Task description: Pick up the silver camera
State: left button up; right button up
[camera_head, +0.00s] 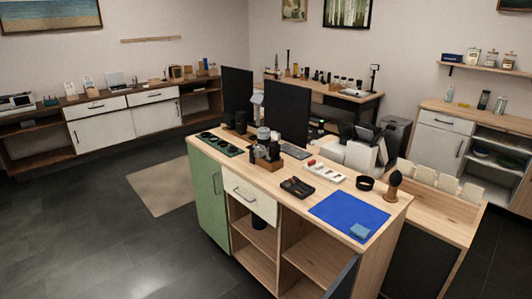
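A small silver-and-black item (263,134), which may be the silver camera, stands on the wooden counter (300,205), near the middle of the view. It is too small to tell for sure. A brown and dark item (267,155) stands close beside it and hides part of it. Neither of my grippers shows in the head view.
A blue mat (345,213) with a small blue cloth (360,231) lies at the counter's right end. A black tray (297,187), a white strip (325,172), a black ring (365,183) and a wooden-handled brush (393,185) are nearby. A dark monitor (287,112) stands behind.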

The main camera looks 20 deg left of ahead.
aim_at(258, 152)
jog(key=k, duration=0.3)
jog(key=k+z, duration=0.2)
jog(key=z, duration=0.25)
jog(key=k+l+z, duration=0.1)
jog(key=z, duration=0.4)
jog(key=j+z, duration=0.15)
jog(key=z, duration=0.25)
jog(key=j+z, duration=0.1)
jog(key=z, duration=0.35)
jog(key=j+z, duration=0.15)
jog(key=z, duration=0.25)
jog(key=j+z, duration=0.1)
jog(key=z, duration=0.3)
jog(key=k+j, duration=0.15)
jog(key=j, duration=0.25)
jog(key=k+j, duration=0.15)
jog(key=j, duration=0.2)
jog(key=k+j, duration=0.15)
jog(key=j, duration=0.25)
jog(key=k+j, duration=0.15)
jog(key=j, duration=0.2)
jog(key=k+j, duration=0.15)
jog(key=j, duration=0.25)
jog(key=k+j, duration=0.2)
jog(key=j, duration=0.2)
jog(key=i+z, duration=0.05)
